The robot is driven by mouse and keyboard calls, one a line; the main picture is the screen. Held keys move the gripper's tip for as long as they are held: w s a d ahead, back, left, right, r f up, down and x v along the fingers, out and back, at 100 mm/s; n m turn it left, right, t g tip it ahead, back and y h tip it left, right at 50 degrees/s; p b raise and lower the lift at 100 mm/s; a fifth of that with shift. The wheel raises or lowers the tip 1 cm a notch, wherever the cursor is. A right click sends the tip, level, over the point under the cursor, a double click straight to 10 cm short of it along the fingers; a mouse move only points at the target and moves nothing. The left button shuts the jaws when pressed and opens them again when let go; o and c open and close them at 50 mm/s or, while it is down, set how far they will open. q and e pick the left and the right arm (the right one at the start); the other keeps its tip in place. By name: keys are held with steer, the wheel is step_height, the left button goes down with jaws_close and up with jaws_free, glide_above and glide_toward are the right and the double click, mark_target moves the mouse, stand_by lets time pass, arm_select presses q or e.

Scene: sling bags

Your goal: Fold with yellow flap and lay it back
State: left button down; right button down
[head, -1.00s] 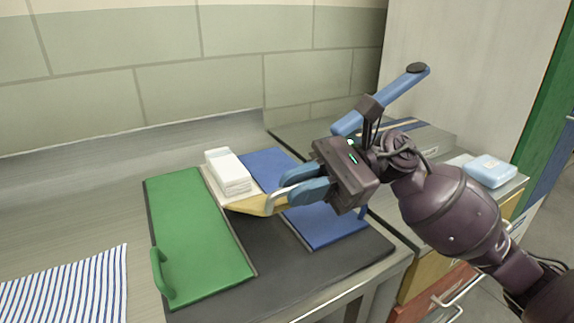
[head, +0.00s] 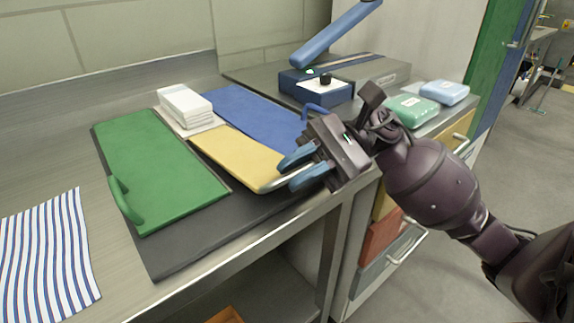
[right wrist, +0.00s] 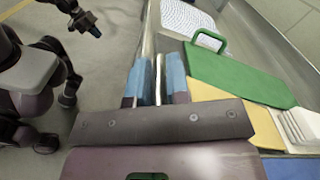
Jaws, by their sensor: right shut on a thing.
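The yellow flap (head: 240,158) lies nearly flat on the dark mat, between the green flap (head: 160,170) and the blue flap (head: 250,115). A stack of white folded cloths or sheets (head: 186,105) rests on a pale pad at its far end. My right gripper (head: 288,172) is shut on the front edge of the yellow flap, at what looks like its pale handle. In the right wrist view a thin pale bar (right wrist: 158,80) stands between the blue fingers, and the yellow flap (right wrist: 225,90) shows beside them.
A striped cloth (head: 50,250) lies at the left on the steel counter (head: 60,150). A blue box (head: 315,85) stands on the unit at the back right, with green (head: 410,108) and light blue (head: 445,91) soap-like packs. The counter's front edge is close to my right gripper.

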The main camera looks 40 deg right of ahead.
arm_select(q)
steer(key=shift+a+r, duration=0.1)
arm_select(e)
steer(key=shift+f, duration=0.2)
arm_select(q)
steer(key=shift+s, duration=0.1)
arm_select(e)
steer(key=c, duration=1.2)
jaws_free()
steer(key=shift+o, duration=0.2)
steer(key=shift+d, duration=0.15)
steer(key=d, duration=1)
steer(key=shift+d+p, duration=0.3)
steer(key=shift+p, duration=0.1)
arm_select(q)
steer(key=shift+s+a, duration=0.1)
steer(key=shift+s, duration=0.05)
steer(key=shift+s, duration=0.1)
arm_select(e)
steer(key=shift+s, duration=0.1)
